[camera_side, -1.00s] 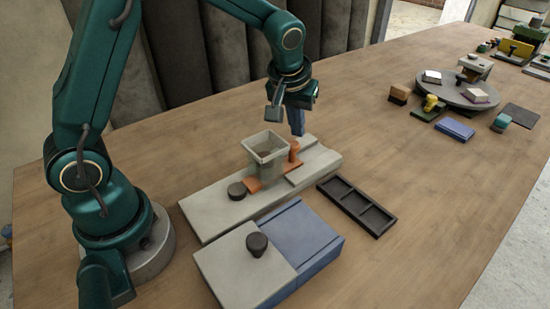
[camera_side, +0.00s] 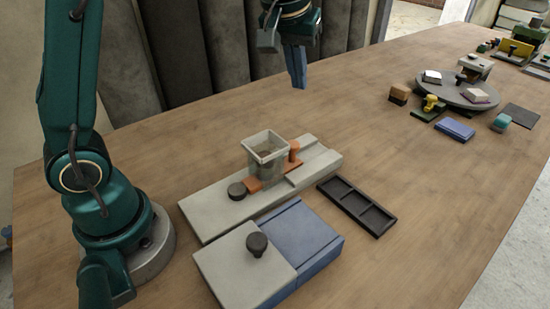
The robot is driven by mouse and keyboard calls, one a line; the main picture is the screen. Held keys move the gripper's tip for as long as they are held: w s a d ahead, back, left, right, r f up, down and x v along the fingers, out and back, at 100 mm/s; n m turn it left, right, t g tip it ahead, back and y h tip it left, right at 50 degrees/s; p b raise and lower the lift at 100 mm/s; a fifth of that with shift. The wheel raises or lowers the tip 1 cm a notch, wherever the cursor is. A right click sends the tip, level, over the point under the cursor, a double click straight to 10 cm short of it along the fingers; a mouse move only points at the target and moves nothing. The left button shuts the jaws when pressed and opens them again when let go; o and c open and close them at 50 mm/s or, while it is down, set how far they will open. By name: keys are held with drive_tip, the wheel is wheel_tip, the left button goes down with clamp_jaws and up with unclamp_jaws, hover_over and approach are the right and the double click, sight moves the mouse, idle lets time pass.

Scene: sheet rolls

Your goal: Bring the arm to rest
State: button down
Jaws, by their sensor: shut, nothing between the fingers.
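My gripper (camera_side: 297,68) hangs at the top middle of the view, pointing down, with its blue fingers together and nothing between them. It is well above the table and clear of the things below it. Beneath and in front of it stands a grey fixture board (camera_side: 212,211) with a square, see-through grey hopper (camera_side: 267,154) on it. An orange slide (camera_side: 252,186) lies under the hopper, and an orange peg (camera_side: 294,150) stands behind it. A dark round knob (camera_side: 237,191) sits on the board's left part.
In front is a blue box (camera_side: 305,240) with a grey lid (camera_side: 235,272) and dark knob. A black tray (camera_side: 356,206) with empty compartments lies to the right. A round grey turntable (camera_side: 457,94) with small blocks stands farther right. Dark upright rolls (camera_side: 180,50) stand behind the table.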

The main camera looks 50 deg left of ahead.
drive_tip(key=s+d+r+m+t, duration=0.15)
drive_tip(key=s+r, duration=0.25)
drive_tip(key=s, duration=0.6)
drive_tip(key=s+d+f+m+h, duration=0.1)
drive_tip(key=s+f+m, duration=0.3)
drive_tip(key=s+f, duration=0.3)
drive_tip(key=shift+s+d+h, duration=0.35)
drive_tip(key=shift+s+h, duration=0.05)
drive_tip(key=shift+s, duration=0.7)
